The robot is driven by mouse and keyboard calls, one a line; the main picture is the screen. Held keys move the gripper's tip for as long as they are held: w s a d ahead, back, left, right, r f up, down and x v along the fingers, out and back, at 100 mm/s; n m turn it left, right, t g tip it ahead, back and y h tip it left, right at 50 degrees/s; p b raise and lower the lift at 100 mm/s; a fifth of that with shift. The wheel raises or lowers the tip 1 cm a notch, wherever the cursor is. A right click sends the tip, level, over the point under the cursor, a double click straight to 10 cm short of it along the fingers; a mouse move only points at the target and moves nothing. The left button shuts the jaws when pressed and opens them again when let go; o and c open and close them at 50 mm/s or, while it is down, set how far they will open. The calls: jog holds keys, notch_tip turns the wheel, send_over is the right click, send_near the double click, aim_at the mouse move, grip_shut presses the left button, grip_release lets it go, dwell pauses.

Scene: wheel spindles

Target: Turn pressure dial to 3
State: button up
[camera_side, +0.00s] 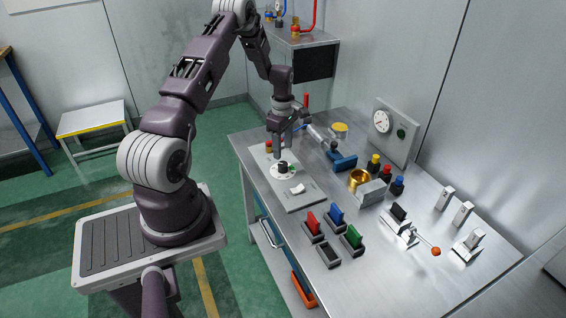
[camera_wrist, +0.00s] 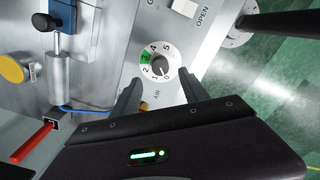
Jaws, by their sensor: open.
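The pressure dial (camera_side: 283,168) is a black knob on a round white scale, set in a grey panel (camera_side: 306,190) on the bench. In the wrist view the dial (camera_wrist: 158,67) shows printed numbers, with a green patch around the 3 on the left of the scale. The knob's exact pointer setting is too small to tell. My gripper (camera_side: 284,150) points down just above the dial in the side view. In the wrist view my gripper (camera_wrist: 160,86) is open and empty, its two fingers apart on either side below the dial. No contact with the knob is visible.
A white switch (camera_side: 297,189) sits on the same panel, near OPEN lettering in the wrist view. A blue clamp-like fixture (camera_side: 343,161), a brass cup (camera_side: 359,178) and coloured blocks in holders (camera_side: 313,225) stand nearby. A gauge box (camera_side: 392,130) stands at the back.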

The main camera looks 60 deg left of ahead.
aim_at(283, 164)
notch_tip(283, 164, down, 7)
jog(key=shift+r, duration=0.1)
grip_shut()
